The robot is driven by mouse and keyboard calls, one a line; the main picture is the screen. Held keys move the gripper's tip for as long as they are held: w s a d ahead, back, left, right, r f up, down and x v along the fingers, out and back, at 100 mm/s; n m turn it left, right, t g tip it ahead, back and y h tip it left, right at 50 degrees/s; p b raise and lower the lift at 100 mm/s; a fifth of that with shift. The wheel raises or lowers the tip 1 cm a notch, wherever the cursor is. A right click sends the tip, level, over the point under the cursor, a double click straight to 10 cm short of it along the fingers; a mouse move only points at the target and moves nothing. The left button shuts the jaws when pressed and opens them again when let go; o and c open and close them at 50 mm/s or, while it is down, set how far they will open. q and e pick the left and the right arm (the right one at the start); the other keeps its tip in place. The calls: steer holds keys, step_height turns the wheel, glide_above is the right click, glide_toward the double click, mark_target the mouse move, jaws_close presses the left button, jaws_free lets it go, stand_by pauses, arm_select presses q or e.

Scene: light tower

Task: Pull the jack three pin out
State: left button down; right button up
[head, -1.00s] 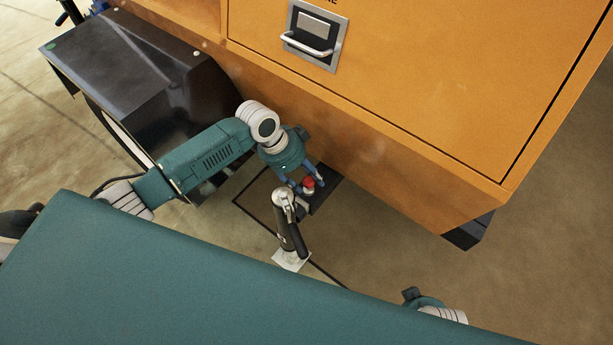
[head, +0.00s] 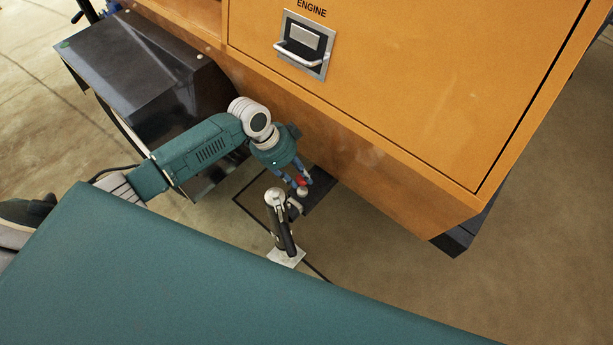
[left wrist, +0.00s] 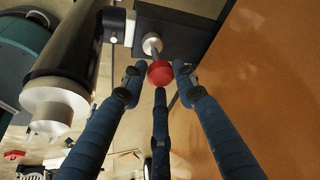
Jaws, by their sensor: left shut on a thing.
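The jack three pin shows as a red ball knob (left wrist: 160,73) on a short grey shaft in the left wrist view. The shaft runs to a pale round collar on a dark bracket. The knob also shows as a small red spot in the head view (head: 302,182). My left gripper (left wrist: 158,80) has its blue fingers closed around the knob; it also shows in the head view (head: 298,182). The jack (head: 280,222), a dark upright tube with a grey cap and a pale foot plate, stands just beside the gripper. My right gripper is not in view.
The orange engine housing (head: 400,90) with a metal latch handle (head: 302,50) rises behind the jack. A dark fender box (head: 140,70) is at the left, close to my left arm. Bare floor (head: 390,260) lies open to the right of the jack.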

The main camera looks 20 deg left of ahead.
arm_select(q)
steer(key=shift+w+d+r, duration=0.35)
steer(key=shift+w+r, duration=0.05)
steer(key=shift+r, duration=0.1)
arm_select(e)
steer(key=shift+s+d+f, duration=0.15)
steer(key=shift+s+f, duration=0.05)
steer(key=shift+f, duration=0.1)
arm_select(q)
steer(key=c, duration=1.4)
jaws_free()
steer(key=shift+r, duration=0.1)
steer(key=shift+s, duration=0.1)
steer(key=shift+s+a+f, duration=0.1)
steer(key=shift+f, duration=0.15)
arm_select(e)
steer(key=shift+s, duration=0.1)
arm_select(q)
steer(key=v, duration=1.2)
steer(key=shift+s, duration=0.1)
